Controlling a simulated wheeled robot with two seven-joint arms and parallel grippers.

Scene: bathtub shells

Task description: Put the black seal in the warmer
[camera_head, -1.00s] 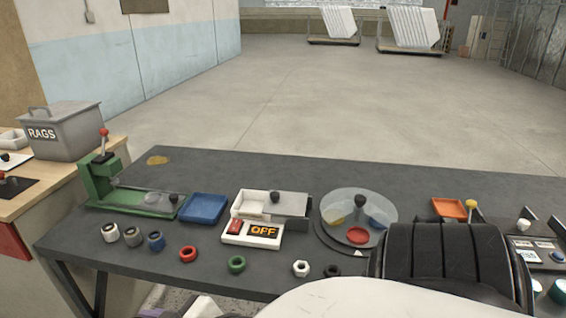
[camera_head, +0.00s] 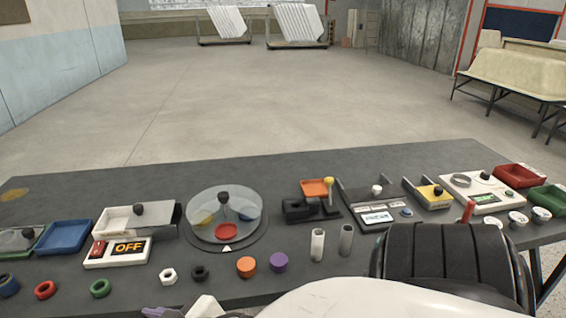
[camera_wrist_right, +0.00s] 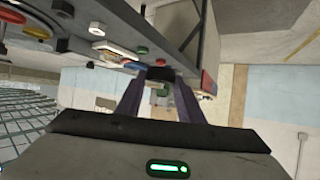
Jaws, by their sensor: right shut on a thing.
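The warmer looks to be the white box (camera_head: 113,221) at the left of the table in the head view, with a grey sliding lid (camera_head: 160,217), a black knob and a panel reading OFF (camera_head: 128,247). A black ring (camera_head: 200,272) that looks like a seal lies on the table in front of it, right of a white nut. In the wrist view my right gripper (camera_wrist_right: 160,78) is shut on a small dark thing (camera_wrist_right: 160,73). I cannot tell whether that is a black seal.
A round turntable (camera_head: 228,243) stands right of the warmer, a blue tray (camera_head: 64,238) left of it. Red (camera_head: 45,289) and green (camera_head: 100,288) rings and orange (camera_head: 246,266) and purple (camera_head: 279,262) pieces line the front. Several devices fill the right side.

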